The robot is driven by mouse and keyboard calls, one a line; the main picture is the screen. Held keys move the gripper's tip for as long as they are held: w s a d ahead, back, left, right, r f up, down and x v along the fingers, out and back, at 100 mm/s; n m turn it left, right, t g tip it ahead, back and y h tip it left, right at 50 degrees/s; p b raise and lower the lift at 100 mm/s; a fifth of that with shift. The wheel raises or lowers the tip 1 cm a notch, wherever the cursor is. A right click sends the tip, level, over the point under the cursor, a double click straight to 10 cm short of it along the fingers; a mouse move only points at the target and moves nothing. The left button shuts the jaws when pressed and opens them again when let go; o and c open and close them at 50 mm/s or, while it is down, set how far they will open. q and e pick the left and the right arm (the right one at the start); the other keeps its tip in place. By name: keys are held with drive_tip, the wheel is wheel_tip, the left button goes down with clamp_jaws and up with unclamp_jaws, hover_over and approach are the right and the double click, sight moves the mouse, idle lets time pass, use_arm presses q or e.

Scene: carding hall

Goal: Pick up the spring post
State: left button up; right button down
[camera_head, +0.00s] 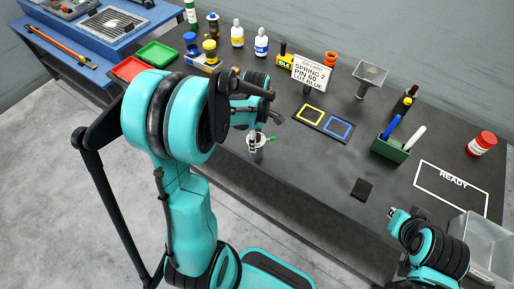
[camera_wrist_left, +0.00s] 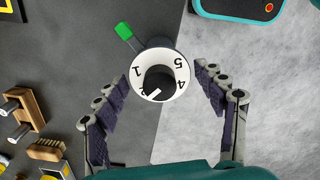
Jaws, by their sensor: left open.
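The spring post appears to be the upright post with a round white numbered dial (camera_head: 256,141) near the front edge of the dark bench. In the left wrist view its dial (camera_wrist_left: 178,72) has a black knob with a white pointer, and a green-tipped lever stands out at upper left. My left gripper (camera_wrist_left: 160,78) is open, its two dark padded fingers spread on either side of the dial with visible gaps. The post below the dial is mostly hidden. My right gripper (camera_head: 399,216) is at the lower right near the bench front; its jaws are too small to read.
A job card (camera_head: 312,73), a mat with yellow and blue squares (camera_head: 324,124), a green pen holder (camera_head: 389,149) and a black pad (camera_head: 362,189) are on the bench. Red (camera_head: 131,69) and green trays (camera_head: 157,54) and bottles line the back left. A clear bin (camera_head: 486,246) is at lower right.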

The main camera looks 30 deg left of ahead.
use_arm(q)
wheel_tip(320, 180, down, 5)
drive_tip(key=shift+r+b, duration=0.15)
drive_tip(key=shift+b, duration=0.4)
drive_tip(key=shift+c, duration=0.2)
drive_tip(key=c, duration=1.3)
